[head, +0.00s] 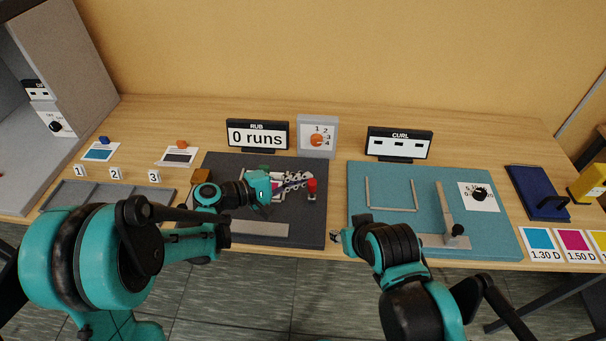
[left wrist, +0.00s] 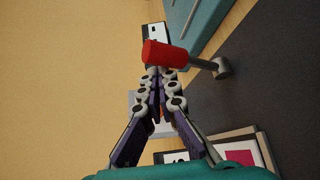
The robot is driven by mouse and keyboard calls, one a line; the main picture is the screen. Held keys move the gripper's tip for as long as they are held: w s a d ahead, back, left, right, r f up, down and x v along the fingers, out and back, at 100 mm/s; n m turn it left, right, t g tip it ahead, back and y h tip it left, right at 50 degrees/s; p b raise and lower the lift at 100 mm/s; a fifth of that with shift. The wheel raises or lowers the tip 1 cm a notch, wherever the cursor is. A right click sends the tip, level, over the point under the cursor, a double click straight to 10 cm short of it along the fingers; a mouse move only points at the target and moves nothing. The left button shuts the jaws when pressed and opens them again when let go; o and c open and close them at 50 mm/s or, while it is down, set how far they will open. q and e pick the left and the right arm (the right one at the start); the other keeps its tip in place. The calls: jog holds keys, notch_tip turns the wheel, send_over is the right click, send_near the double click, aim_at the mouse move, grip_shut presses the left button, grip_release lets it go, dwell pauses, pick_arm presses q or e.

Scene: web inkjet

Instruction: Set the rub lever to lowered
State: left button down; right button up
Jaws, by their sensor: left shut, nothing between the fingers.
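The rub lever (head: 312,188) has a red grip and stands at the right part of the dark grey rub mat (head: 312,228). In the left wrist view its red grip (left wrist: 165,54) sits on a grey rod that runs right to a round pivot. My left gripper (head: 304,178) is shut and empty, its fingertips (left wrist: 160,74) right by the red grip. I cannot tell whether they touch it. My right gripper (head: 338,237) is low, near the front table edge between the two mats; its fingers are too small to read.
The rub display (head: 257,134) reads "0 runs", beside a grey box with an orange dial (head: 317,139). The teal mat (head: 380,232) on the right holds a curl station. A brown block (head: 201,176) lies at the dark mat's left edge. The wood behind the displays is clear.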

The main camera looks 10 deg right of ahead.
aim_at(309, 190)
pick_arm(q)
jog(key=shift+s+a+f+b, duration=0.15)
jog(key=shift+s+f+b, duration=0.1)
jog(key=shift+s, duration=0.4)
jog(key=shift+s+a+f+b, duration=0.1)
jog(key=shift+s+a+b, duration=0.1)
jog(key=shift+s, duration=0.4)
jog(key=shift+s+f, duration=0.2)
jog(key=shift+s, duration=0.05)
pick_arm(e)
jog(key=shift+w+f, duration=0.15)
jog(key=shift+f, duration=0.55)
pick_arm(q)
jog(key=shift+s+f, duration=0.1)
jog(key=shift+w+r, duration=0.2)
jog(key=a, duration=0.3)
jog(key=w+a+p, duration=0.1)
jog(key=a, duration=0.2)
jog(key=a+f+p, duration=0.1)
jog(key=a, duration=0.2)
jog(key=shift+w+a, duration=0.25)
jog(key=shift+w, duration=0.05)
jog(key=shift+s, duration=0.1)
pick_arm(e)
jog(key=r, duration=0.1)
jog(key=w+r, duration=0.1)
jog(key=shift+a+r, duration=0.25)
jog(key=shift+r, duration=0.1)
